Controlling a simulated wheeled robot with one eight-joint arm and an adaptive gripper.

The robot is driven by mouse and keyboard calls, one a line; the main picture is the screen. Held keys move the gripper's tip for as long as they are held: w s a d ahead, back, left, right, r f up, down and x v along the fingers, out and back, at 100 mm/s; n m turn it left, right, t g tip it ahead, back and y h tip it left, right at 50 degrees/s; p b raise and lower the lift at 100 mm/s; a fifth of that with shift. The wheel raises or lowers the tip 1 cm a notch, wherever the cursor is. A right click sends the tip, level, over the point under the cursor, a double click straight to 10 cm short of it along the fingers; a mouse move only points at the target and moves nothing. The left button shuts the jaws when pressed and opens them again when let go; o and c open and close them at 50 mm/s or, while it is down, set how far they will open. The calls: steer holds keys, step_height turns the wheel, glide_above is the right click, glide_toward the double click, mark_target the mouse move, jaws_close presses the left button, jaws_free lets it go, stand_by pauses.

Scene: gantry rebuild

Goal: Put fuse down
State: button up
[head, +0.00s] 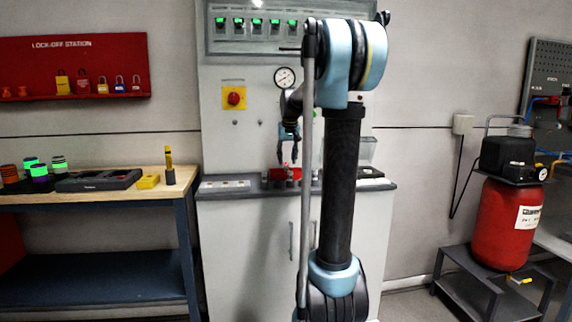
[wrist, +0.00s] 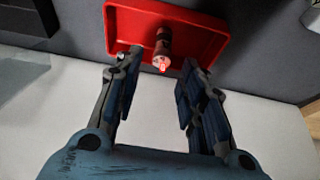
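A red tray (wrist: 205,40) lies on the grey counter at the top of the wrist view. In the head view the red tray (head: 283,174) is partly hidden behind my gripper and arm. The fuse (wrist: 163,44), a small dark cylinder with a pale reddish end, is in the tray. I cannot tell if it stands or lies. My gripper (wrist: 161,62) is open, with clear gaps between its fingers and the fuse. In the head view my gripper (head: 287,158) points down, just over the tray.
The counter (head: 225,189) tops a white cabinet beneath a panel with green switches (head: 257,25). A small light strip (head: 224,184) lies on its left. A wooden bench (head: 100,189) with tools stands left. A red tank (head: 508,225) stands right. My arm hides part of the counter.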

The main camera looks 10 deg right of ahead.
steer(key=v, duration=1.1)
steer(key=s+f+g, duration=0.1)
steer(key=s+f, duration=1.6)
steer(key=s, duration=0.2)
steer(key=s+f+g, duration=0.1)
steer(key=s+f, duration=1.6)
steer(key=s, duration=0.3)
steer(key=shift+s+a, duration=0.2)
steer(key=shift+s, duration=0.1)
steer(key=shift+w+f, duration=0.25)
steer(key=shift+w, duration=0.25)
